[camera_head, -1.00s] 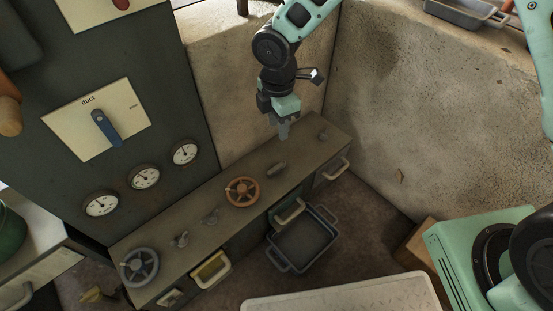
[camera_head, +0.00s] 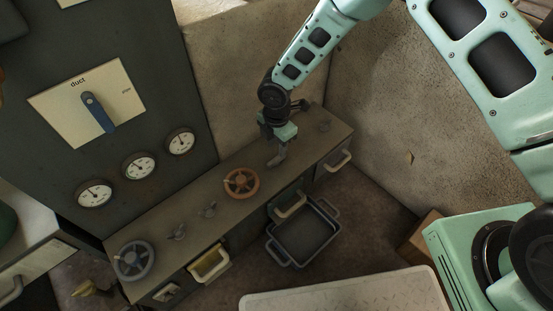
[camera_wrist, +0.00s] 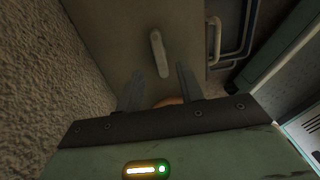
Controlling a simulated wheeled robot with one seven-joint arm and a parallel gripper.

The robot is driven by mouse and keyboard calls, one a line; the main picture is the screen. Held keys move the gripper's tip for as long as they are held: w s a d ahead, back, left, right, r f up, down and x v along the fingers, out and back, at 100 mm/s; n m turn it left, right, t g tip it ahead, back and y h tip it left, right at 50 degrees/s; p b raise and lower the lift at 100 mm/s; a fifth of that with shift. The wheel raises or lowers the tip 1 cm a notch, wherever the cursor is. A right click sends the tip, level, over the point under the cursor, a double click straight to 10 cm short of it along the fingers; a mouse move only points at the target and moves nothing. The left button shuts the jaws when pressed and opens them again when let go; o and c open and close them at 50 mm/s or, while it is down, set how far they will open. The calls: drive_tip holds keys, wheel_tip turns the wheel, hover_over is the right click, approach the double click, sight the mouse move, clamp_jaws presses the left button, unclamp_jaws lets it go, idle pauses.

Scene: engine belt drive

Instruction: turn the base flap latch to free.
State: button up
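A grey lever handle (camera_wrist: 157,45) on the low bench top is likely the base flap latch, but no label is legible. In the wrist view it points roughly along my fingers, and its lower end lies between the fingertips in the picture. I cannot tell how deep they reach or whether they touch it. My gripper (camera_wrist: 159,70) is open, its two fingers apart on either side. In the head view my gripper (camera_head: 280,155) points down over the bench, right of the orange handwheel, and largely covers the lever.
A grey tray (camera_head: 303,232) sits below the front. A dark panel with a blue duct lever (camera_head: 97,112) stands left. A rough wall borders the bench.

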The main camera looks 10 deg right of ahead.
sight(277, 158)
wheel_tip(277, 158, down, 6)
drive_tip(key=shift+r+b, duration=0.2)
drive_tip(key=shift+b, duration=0.6)
clamp_jaws()
